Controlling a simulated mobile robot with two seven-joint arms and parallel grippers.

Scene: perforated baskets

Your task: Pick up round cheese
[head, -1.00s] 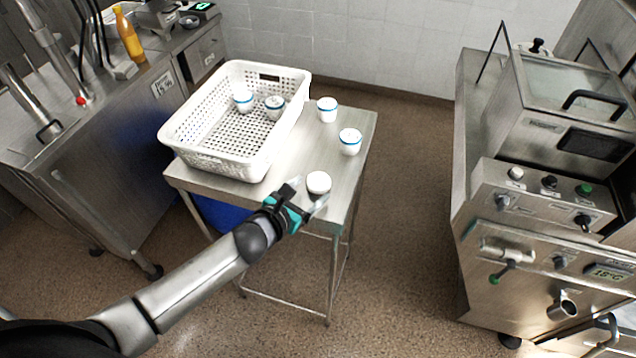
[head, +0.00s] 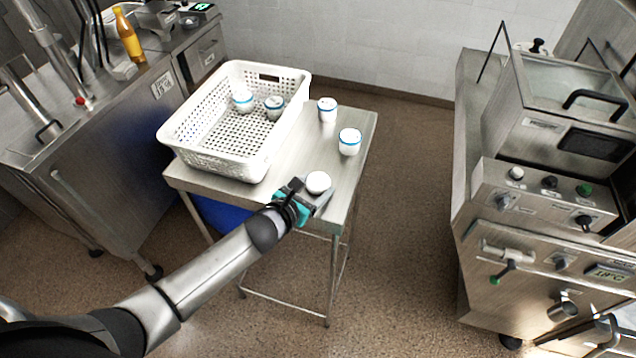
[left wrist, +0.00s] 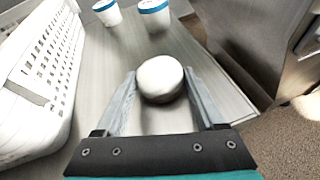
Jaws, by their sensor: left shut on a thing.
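The round cheese (head: 318,182) is a small white rounded piece near the front right of the metal table. My left gripper (head: 313,193) reaches it from the front left and is shut on it. In the left wrist view the cheese (left wrist: 160,78) sits between the two fingers of my left gripper (left wrist: 160,90), one on each side. I cannot tell whether it is lifted off the table top. My right gripper is not in view.
A white perforated basket (head: 181,149) holding two white cups with blue bands stands on the left of the table (head: 290,165). Two more such cups (head: 327,109) (head: 349,142) stand at the table's right side. A steel machine (head: 540,205) stands at the right across a floor gap.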

